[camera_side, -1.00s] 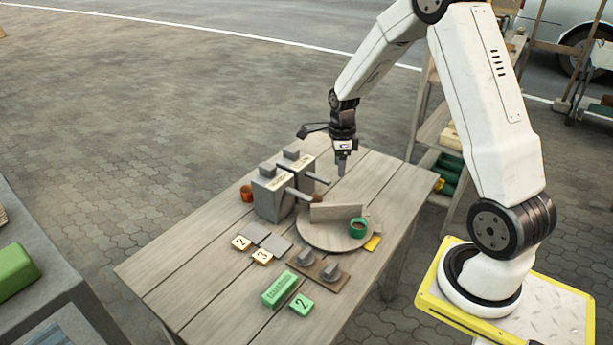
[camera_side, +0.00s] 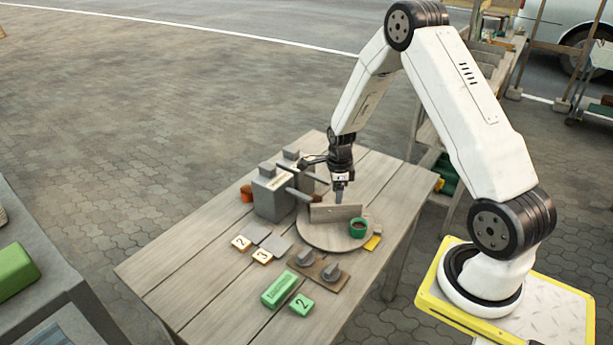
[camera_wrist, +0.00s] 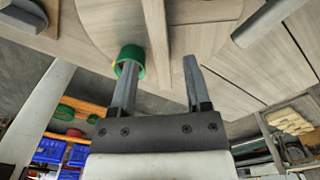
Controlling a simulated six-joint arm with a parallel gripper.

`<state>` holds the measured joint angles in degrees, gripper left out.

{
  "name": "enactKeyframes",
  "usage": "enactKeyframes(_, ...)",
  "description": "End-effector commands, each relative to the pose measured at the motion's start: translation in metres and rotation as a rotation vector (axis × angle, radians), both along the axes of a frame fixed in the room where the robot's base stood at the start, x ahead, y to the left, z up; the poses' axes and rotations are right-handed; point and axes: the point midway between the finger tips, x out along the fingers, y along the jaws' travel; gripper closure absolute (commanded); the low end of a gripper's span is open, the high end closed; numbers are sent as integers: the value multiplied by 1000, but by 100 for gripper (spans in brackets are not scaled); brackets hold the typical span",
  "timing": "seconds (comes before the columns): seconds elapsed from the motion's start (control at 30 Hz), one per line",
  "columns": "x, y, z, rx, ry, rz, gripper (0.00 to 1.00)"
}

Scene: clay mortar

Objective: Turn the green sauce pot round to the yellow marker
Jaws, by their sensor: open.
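The green sauce pot (camera_side: 358,228) stands on a round wooden turntable (camera_side: 325,240), at its right side in the side view. An upright wooden board (camera_side: 335,212) crosses the turntable beside the pot. The yellow marker (camera_side: 372,242) lies on the table at the turntable's right edge. My gripper (camera_side: 340,193) is low over the turntable's far edge, behind the board, and holds nothing. In the wrist view my gripper (camera_wrist: 158,75) has its two fingers apart. The pot (camera_wrist: 130,60) shows there beyond the left finger, which overlaps it; I cannot tell whether they touch.
Two grey box dispensers (camera_side: 272,195) with rods stand left of the turntable. A plate with two grey knobs (camera_side: 318,270), number tiles (camera_side: 241,243) and green blocks (camera_side: 279,290) lie in front. The table's right side is clear.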

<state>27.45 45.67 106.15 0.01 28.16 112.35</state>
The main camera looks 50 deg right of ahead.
Motion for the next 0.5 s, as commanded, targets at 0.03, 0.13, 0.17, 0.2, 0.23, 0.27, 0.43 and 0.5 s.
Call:
enactKeyframes(0.03,0,0,-3,1,1,0,38)
enactKeyframes(0.13,-1,0,-11,2,3,0,38)
enactKeyframes(0.17,-1,0,-14,1,2,0,38)
enactKeyframes(0.2,-1,0,-18,2,1,0,38)
enactKeyframes(0.23,-1,0,-21,2,3,0,38)
enactKeyframes(0.27,-1,0,-24,2,3,0,38)
enactKeyframes(0.43,-1,0,-43,2,2,0,38)
enactKeyframes(0.5,-1,0,-50,2,1,0,38)
